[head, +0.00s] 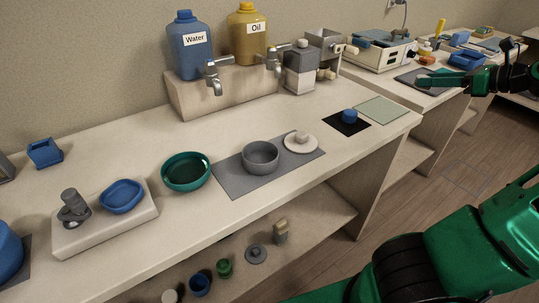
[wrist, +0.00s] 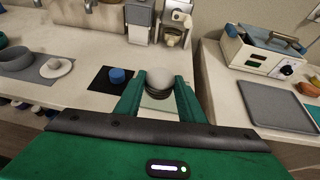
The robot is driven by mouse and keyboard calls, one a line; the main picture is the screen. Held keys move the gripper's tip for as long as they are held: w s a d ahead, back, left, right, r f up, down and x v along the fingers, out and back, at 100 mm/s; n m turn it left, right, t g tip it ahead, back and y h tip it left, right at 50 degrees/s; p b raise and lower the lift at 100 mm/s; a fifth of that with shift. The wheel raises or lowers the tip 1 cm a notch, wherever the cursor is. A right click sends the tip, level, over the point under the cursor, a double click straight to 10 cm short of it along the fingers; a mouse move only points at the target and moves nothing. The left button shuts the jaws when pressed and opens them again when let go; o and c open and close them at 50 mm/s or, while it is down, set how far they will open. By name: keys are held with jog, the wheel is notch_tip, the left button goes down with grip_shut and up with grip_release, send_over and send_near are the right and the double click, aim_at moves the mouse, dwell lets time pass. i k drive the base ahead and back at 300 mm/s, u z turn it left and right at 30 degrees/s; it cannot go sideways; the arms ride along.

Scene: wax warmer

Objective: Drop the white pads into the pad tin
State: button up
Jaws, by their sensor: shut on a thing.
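My gripper (wrist: 160,92) is shut on a pale, round stack (wrist: 160,79), which appears to be the white pads; darker layered edges show under its pale top. In the head view my gripper (head: 432,80) is at the upper right, near the second counter, and the held thing is too small to make out. A grey round open container (head: 261,157), likely the pad tin, stands on a grey mat on the long counter. It also shows at the left of the wrist view (wrist: 16,61). My gripper is well apart from it.
A white lid-like disc with a knob (head: 301,143) lies beside the grey container. A green bowl (head: 186,172) stands left of it. A blue thing (head: 349,115) sits on a black mat. Bottles and taps (head: 213,75) line the back. A gap separates the counters.

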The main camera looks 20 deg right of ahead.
aim_at(266, 160)
jog(key=k, duration=0.9)
jog(key=u, duration=1.05)
jog(key=i, duration=0.5)
